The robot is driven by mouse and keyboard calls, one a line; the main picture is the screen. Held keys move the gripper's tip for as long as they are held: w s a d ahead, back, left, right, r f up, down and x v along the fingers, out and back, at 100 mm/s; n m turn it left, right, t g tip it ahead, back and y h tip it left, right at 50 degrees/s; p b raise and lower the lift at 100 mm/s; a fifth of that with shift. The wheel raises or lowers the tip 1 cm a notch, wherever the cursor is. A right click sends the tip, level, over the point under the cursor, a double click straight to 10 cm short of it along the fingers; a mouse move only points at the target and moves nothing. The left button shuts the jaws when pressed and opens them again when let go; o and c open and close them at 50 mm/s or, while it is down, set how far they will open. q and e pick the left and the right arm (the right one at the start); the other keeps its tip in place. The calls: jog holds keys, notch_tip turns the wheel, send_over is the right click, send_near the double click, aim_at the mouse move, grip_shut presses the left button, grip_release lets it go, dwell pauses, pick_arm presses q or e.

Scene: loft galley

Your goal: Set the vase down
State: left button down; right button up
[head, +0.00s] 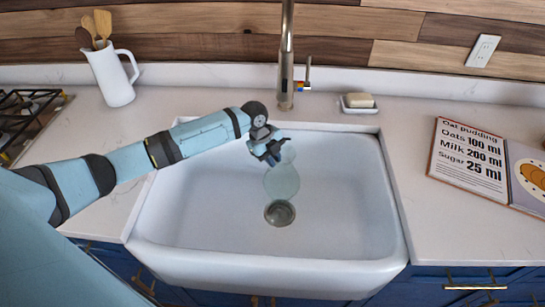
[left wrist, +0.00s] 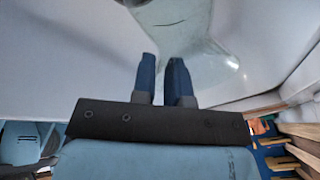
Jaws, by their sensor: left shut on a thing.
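The vase (head: 282,183) is pale green, see-through glass with a round body and a narrower neck. In the head view it shows inside the sink's outline, just behind the drain. My left gripper (head: 274,153) is shut on its neck, with the body below the fingers. In the left wrist view the vase (left wrist: 208,55) runs past my dark blue fingers (left wrist: 163,78) and out of the top edge. Whether its base touches the sink floor I cannot tell. My right gripper is out of view.
The white sink (head: 185,225) has a round drain (head: 280,213) and a tall faucet (head: 287,60) behind it. A soap dish (head: 358,108) sits at its back right. An open recipe book (head: 466,165) lies right, a utensil pitcher (head: 111,77) stands left. Counter (head: 440,240) is clear in front of the book.

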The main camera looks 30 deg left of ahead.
pick_arm(q)
jog(key=shift+f, duration=0.5)
jog(key=c, duration=1.1)
grip_release()
jog(key=shift+c, duration=0.2)
jog(key=shift+r, duration=0.25)
jog(key=v, duration=1.2)
jog(key=shift+r, duration=0.35)
jog(key=shift+s, duration=0.1)
